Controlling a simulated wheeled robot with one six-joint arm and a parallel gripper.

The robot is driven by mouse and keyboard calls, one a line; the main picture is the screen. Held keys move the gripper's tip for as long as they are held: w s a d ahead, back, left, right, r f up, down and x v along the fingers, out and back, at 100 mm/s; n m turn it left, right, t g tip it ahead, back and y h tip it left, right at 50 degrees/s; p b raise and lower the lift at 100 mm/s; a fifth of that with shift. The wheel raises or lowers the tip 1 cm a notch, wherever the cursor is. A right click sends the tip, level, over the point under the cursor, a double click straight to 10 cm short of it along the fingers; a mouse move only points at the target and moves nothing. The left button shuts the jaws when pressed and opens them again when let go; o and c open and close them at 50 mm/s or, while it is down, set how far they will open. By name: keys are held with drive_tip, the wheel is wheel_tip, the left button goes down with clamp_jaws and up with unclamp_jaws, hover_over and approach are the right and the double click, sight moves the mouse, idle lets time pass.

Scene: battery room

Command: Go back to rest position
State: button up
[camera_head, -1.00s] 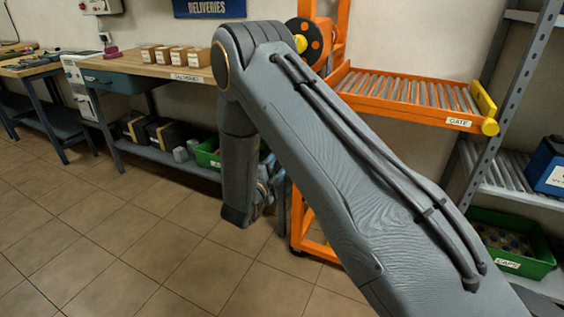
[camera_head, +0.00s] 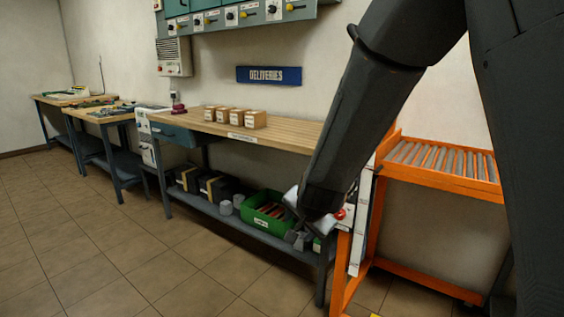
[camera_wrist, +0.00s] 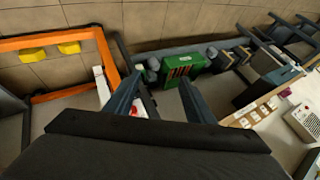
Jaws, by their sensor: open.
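My arm comes down from the upper right in the head view. My gripper (camera_head: 302,236) is at its lower end, in front of the right end of the deliveries bench, close beside the green crate in the picture. In the wrist view, my gripper (camera_wrist: 158,92) shows two spread grey fingers with nothing held between them. Whether it touches the bench or crate cannot be told. A small red and white thing (camera_wrist: 138,108) shows between the fingers in the wrist view.
The wooden bench (camera_head: 290,135) carries several small boxes (camera_head: 229,116). A green crate (camera_head: 268,229) and black cases (camera_head: 217,188) are on its lower shelf. An orange roller frame (camera_head: 435,180) stands right of my gripper. The tiled floor (camera_head: 120,240) at left is clear.

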drive_tip(key=s+d+r+n+g, duration=0.2)
drive_tip(key=s+d+n+g, duration=0.1)
drive_tip(key=s, duration=0.7)
drive_tip(key=s+d+r+n+g, duration=0.2)
drive_tip(key=s+n, duration=0.2)
drive_tip(key=s, duration=0.6)
drive_tip(key=s+d+r+n+g, duration=0.1)
drive_tip(key=s+d+n+g, duration=0.2)
drive_tip(key=s, duration=0.7)
drive_tip(key=d+r+m+h+p, duration=0.1)
drive_tip(key=d+r+p, duration=0.5)
drive_tip(key=p, duration=0.7)
drive_tip(key=shift+s+d+r+m, duration=0.2)
drive_tip(key=shift+d+r+m, duration=0.05)
drive_tip(key=shift+m, duration=0.15)
